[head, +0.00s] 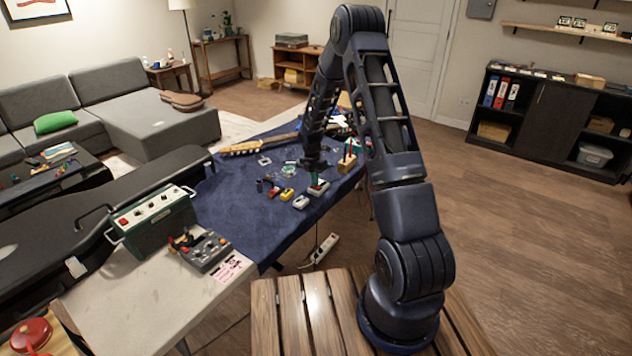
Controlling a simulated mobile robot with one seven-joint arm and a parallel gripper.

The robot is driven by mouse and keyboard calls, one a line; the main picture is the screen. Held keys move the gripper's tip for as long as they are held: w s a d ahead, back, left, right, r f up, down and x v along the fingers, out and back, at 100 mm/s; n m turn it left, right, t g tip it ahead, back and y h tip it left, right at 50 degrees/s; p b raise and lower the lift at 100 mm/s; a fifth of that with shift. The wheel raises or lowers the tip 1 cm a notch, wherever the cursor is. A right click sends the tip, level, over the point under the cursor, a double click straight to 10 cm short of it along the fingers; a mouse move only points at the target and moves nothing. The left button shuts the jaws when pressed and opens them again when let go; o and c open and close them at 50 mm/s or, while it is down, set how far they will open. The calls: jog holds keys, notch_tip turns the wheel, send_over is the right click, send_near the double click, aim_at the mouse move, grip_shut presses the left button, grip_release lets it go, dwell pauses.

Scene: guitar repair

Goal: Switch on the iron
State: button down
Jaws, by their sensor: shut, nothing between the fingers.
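No iron is clear to see, and I cannot tell whether this box belongs to one. No switch or lit lamp can be made out on it.
Small boxes, yellow (287,194) and pale grey (300,202), sit left of my gripper. A wooden block (347,163) stands right of it; a guitar neck (245,148) lies behind. A green amplifier (160,220) and dark control box (206,251) are nearer.

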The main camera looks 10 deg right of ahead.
notch_tip(320, 180, up, 14)
jog(key=w+a, duration=0.1)
jog(key=shift+w+a, duration=0.2)
dwell(0.4)
jog(key=shift+s+d, duration=0.45)
jog(key=shift+s, duration=0.05)
jog(key=f, duration=0.4)
jog(key=s+d+f, duration=0.1)
jog(key=f, duration=0.8)
jog(key=shift+s+d+f, duration=0.15)
jog(key=shift+s+f, duration=0.05)
jog(key=shift+f, duration=0.15)
